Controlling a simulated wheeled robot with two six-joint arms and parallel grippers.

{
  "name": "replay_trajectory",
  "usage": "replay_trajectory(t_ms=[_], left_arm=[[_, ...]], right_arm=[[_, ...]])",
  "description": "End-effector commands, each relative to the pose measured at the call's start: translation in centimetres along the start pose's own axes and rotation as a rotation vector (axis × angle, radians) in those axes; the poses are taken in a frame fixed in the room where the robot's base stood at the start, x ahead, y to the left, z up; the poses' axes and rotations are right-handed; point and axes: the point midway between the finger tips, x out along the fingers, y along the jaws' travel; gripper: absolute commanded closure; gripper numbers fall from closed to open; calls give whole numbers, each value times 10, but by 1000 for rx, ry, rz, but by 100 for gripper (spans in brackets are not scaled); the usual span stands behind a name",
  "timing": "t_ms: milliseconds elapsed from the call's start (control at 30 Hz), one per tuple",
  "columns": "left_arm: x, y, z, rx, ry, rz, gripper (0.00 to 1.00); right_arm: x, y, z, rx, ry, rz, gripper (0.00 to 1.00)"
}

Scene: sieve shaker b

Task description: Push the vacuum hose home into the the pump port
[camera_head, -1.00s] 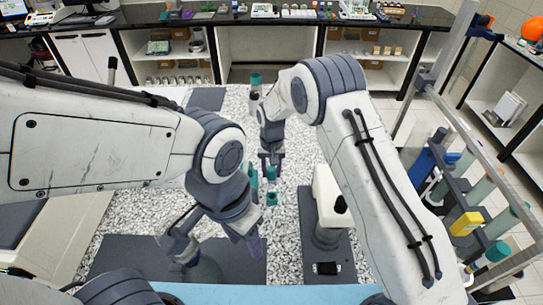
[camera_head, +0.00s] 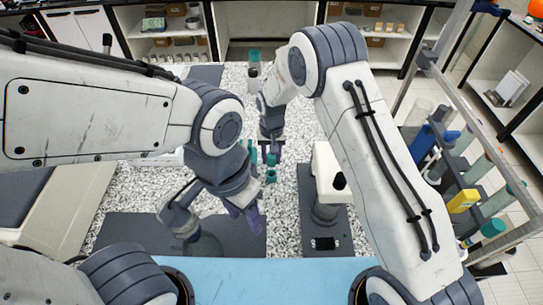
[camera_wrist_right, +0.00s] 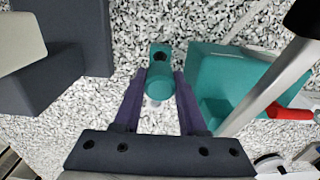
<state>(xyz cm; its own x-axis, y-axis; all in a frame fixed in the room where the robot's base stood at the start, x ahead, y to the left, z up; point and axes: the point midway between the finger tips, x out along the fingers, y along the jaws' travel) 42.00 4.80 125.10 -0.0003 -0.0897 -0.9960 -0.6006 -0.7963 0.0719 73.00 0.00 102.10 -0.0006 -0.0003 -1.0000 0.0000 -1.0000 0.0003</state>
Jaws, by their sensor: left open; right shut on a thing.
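My right gripper (camera_head: 271,148) is shut on a small teal piece with a dark hole in its top; I take it for the hose end (camera_wrist_right: 160,87). Its purple fingers flank the piece in the right wrist view. Small teal parts (camera_head: 271,176) show below the right gripper in the head view. I cannot make out the port or whether the hose touches it. My left gripper (camera_head: 222,226) is open above a dark round object (camera_head: 206,246), with nothing between its fingers.
A white and grey instrument (camera_head: 325,170) stands on a dark mat right of the grippers. A rack with bottles (camera_head: 465,200) is at the far right. A teal-capped container (camera_head: 254,56) stands at the back.

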Motion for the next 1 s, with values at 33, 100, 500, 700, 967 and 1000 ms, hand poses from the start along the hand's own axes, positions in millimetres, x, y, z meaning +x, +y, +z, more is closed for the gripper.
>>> replay_trajectory(t_ms=[33, 100, 500, 700, 967, 1000], left_arm=[[6, 0, 0, 0, 0, 0, 50], [10, -1, 0, -1, 0, 0, 50], [29, -2, 2, -4, 0, 0, 50], [29, -2, 2, -5, 0, 0, 50], [28, -2, 2, -4, 0, 0, 50], [28, -2, 2, -4, 0, 0, 50]], right_arm=[[7, 0, 0, 0, -1, 0, 100], [14, 0, 0, 0, -1, 0, 100], [45, 0, 0, 0, 1, 0, 100], [46, 0, 0, 0, 1, 0, 100], [45, 0, 0, 0, 1, 0, 100], [45, 0, 0, 0, 1, 0, 100]])
